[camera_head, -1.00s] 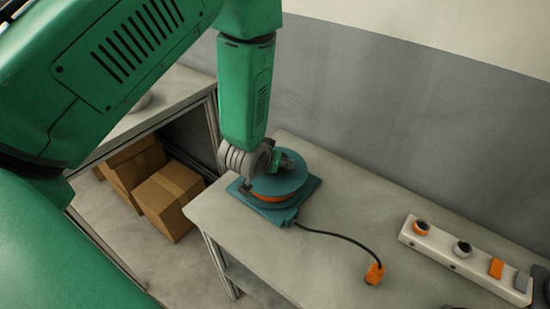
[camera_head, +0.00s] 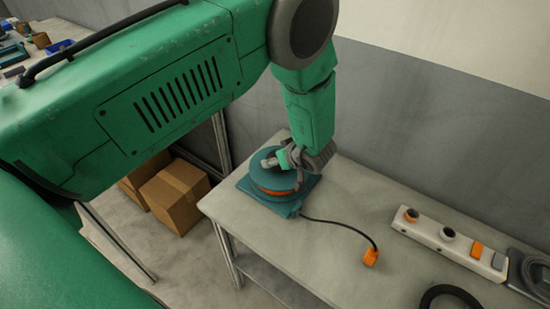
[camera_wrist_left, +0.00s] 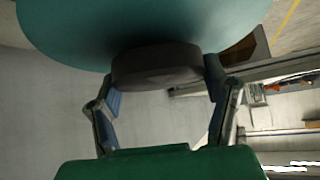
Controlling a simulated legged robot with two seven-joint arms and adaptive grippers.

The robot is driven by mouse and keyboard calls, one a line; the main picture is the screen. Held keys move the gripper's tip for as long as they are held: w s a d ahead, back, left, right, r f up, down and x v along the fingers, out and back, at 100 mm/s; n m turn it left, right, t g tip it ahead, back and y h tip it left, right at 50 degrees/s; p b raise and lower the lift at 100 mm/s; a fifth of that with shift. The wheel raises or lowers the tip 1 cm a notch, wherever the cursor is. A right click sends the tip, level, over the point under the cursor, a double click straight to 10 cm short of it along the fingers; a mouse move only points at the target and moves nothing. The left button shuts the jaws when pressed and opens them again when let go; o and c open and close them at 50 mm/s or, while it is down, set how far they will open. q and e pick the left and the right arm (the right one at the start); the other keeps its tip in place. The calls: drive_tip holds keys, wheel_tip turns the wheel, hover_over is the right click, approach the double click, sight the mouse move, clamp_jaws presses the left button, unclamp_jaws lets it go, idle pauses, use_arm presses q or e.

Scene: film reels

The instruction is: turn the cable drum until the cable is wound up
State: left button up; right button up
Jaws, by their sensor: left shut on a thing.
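The cable drum (camera_head: 262,184) is a teal reel on a teal square base, with an orange band between its discs, near the left end of the table. A black cable (camera_head: 345,230) runs from its base to an orange plug (camera_head: 371,257) lying on the table. My left gripper (camera_head: 272,161) is over the drum's top, reaching in from its right side. In the left wrist view its two fingers (camera_wrist_left: 160,76) are shut on a dark round knob (camera_wrist_left: 155,66) against the teal disc (camera_wrist_left: 70,30). The grip is partly hidden in the head view. My right gripper is not in view.
A white control strip (camera_head: 440,240) with knobs and orange and grey switches lies on the table's right. A black coiled hose (camera_head: 450,292) is at the lower right. Cardboard boxes (camera_head: 173,197) are on the floor at left. A grey wall stands behind.

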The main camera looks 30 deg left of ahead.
use_arm(q)
drive_tip(key=shift+d+f+n+g, duration=0.15)
drive_tip(key=shift+f+n+g, duration=0.1)
drive_tip(key=shift+n+g, duration=0.6)
drive_tip(key=n+g+b, duration=0.2)
drive_tip(key=n, duration=0.1)
drive_tip(key=shift+f+y+b, duration=0.1)
drive_tip(key=shift+y+b, duration=0.2)
drive_tip(key=shift+y, duration=0.1)
drive_tip(key=n+g+h+b, duration=0.1)
drive_tip(key=n+g+b, duration=0.2)
drive_tip(key=n+b, duration=0.1)
drive_tip(key=n+g+h+b, duration=0.1)
drive_tip(key=n+g+b, duration=0.2)
drive_tip(key=n+b, duration=0.2)
drive_tip(key=shift+n+g+h+b, duration=0.7)
drive_tip(key=shift+n+g+b, duration=0.15)
drive_tip(key=shift+n, duration=0.4)
drive_tip(key=shift+r+n+g+h, duration=0.25)
drive_tip(key=shift+n+h, duration=0.15)
drive_tip(key=shift+n, duration=0.2)
drive_tip(key=shift+r+n+g+h, duration=0.1)
drive_tip(key=shift+n+g+h, duration=0.15)
drive_tip(key=shift+n+h, duration=0.25)
